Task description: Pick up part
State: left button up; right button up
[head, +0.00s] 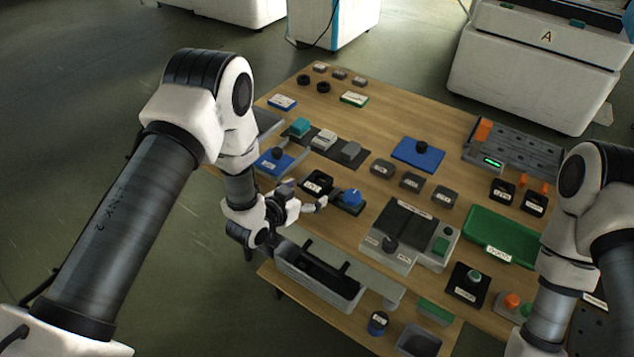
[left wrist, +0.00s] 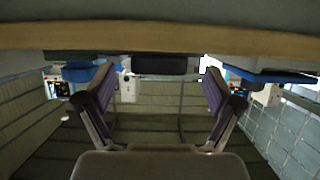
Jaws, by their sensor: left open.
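The task does not say which part is meant. My left gripper (head: 308,197) is over the left side of the wooden table, close to a black labelled block (head: 317,183) and a blue-knobbed piece (head: 349,198) on a dark green base. Whether it touches either cannot be told. In the left wrist view its two fingers (left wrist: 160,92) are spread apart with nothing held between them. A dark block (left wrist: 165,65) shows beyond the gap between the fingers. My right arm comes in at the right, and its gripper is out of the picture.
The wooden table (head: 385,100) holds many small parts. A grey bin (head: 318,278) lies at the near edge. A blue plate with a black knob (head: 417,153), a grey control box (head: 405,238) and a green case (head: 497,238) stand further right. White machines stand behind.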

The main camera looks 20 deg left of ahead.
pick_arm(q)
jog(key=shift+d, duration=0.1)
jog(key=c, duration=1.7)
jog(key=shift+r, duration=0.15)
